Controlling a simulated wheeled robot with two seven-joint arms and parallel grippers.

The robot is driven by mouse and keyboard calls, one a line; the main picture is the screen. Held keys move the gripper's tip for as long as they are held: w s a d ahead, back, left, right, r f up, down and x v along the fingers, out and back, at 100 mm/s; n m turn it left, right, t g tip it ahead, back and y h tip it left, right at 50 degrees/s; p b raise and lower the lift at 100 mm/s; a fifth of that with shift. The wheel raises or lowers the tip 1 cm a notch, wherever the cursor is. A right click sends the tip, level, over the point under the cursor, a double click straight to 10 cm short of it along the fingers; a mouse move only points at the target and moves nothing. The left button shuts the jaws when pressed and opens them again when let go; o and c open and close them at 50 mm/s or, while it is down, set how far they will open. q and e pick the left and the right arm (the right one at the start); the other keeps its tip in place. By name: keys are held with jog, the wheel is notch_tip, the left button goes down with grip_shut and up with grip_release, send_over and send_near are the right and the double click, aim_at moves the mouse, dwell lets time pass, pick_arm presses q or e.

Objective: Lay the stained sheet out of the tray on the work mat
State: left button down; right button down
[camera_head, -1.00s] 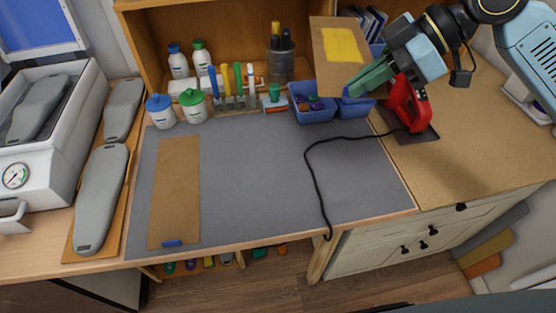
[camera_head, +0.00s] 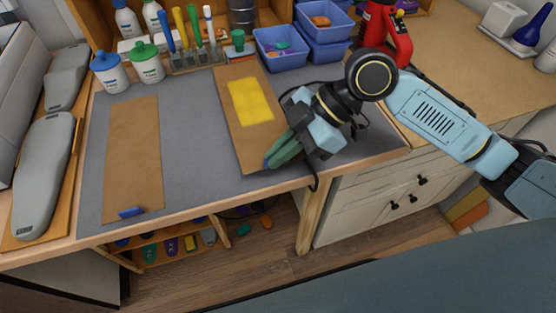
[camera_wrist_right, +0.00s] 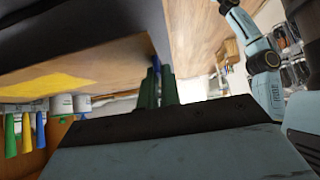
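The stained sheet (camera_head: 264,136) is a long brown sheet with a yellow patch, over the right part of the grey work mat (camera_head: 196,150). Its yellow patch also shows in the wrist view (camera_wrist_right: 45,84). My right gripper (camera_head: 272,161) is at the sheet's near end, its green fingers closed on a small blue tab there. The fingers show close together in the wrist view (camera_wrist_right: 157,85). I cannot tell whether the whole sheet touches the mat. A second, plain brown sheet (camera_head: 134,160) with a blue tab lies on the mat's left. My left gripper is not in view.
Blue bins (camera_head: 282,47), bottles (camera_head: 146,65) and a rack of markers (camera_head: 190,57) stand along the back. A red tool (camera_head: 382,30) stands at the back right, with a dark cable near my right wrist. Grey insole forms (camera_head: 43,178) lie left. The mat between the sheets is clear.

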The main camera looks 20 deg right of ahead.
aim_at(280, 166)
jog(key=shift+f, duration=0.45)
notch_tip(280, 166, down, 2)
jog(key=shift+f+b, duration=0.2)
jog(key=shift+b, duration=0.2)
jog(key=shift+f, duration=0.25)
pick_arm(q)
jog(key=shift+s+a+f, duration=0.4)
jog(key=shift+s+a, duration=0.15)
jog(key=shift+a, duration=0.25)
pick_arm(e)
jog(key=shift+f, duration=0.1)
jog(key=c, duration=1.6)
grip_release()
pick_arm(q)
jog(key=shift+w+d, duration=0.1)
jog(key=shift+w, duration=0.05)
